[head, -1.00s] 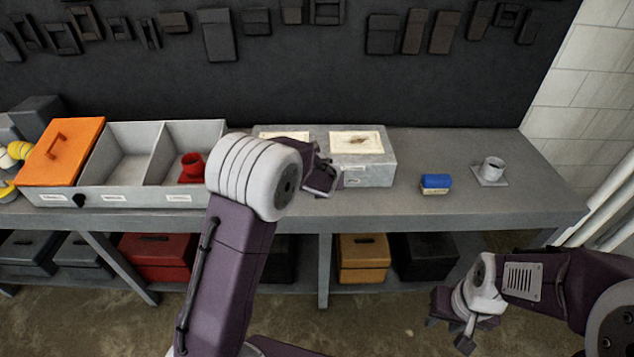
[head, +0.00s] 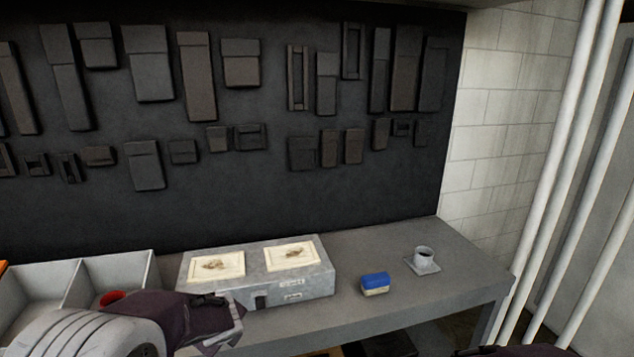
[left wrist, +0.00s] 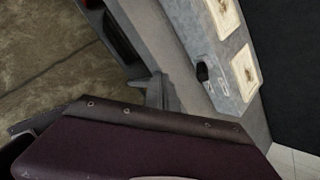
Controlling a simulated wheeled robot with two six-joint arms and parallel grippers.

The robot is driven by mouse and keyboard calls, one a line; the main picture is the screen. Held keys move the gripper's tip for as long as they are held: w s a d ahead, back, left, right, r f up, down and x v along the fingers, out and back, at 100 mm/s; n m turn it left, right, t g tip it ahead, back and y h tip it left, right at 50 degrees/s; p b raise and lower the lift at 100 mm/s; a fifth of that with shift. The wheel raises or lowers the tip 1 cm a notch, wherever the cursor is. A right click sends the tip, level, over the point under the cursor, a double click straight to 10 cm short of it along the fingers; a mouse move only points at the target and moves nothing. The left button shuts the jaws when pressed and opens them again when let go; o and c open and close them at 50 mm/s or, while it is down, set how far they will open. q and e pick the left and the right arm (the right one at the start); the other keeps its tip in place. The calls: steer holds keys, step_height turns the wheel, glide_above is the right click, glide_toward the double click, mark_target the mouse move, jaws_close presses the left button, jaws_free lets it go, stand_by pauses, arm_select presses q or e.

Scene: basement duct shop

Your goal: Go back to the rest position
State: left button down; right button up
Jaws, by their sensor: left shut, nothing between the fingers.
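My left gripper (head: 232,318) is low in the head view, in front of the grey metal box (head: 318,280) with two cream panels on its top. Its fingers are shut and hold nothing. My white and purple left arm comes in from the lower left. In the left wrist view a purple link of mine fills the bottom, and the metal box (left wrist: 225,85) is at the upper right.
White pipes (head: 565,165) stand at the right. Bench around the block is clear.

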arm_select(q)
steer(key=s+d+f+n+g+h, duration=0.1)
steer(key=s+d+f+n+g, duration=0.1)
steer(key=s+n, duration=0.7)
steer(key=s+d+f+n+g+h, duration=0.2)
steer(key=s+f+n, duration=0.3)
steer(key=s+n, duration=0.5)
steer(key=d+n+g, duration=0.1)
steer(key=n, duration=0.3)
steer(key=shift+s+d+f+n, duration=0.2)
steer(key=shift+s+n, duration=0.1)
steer(key=shift+n, duration=0.1)
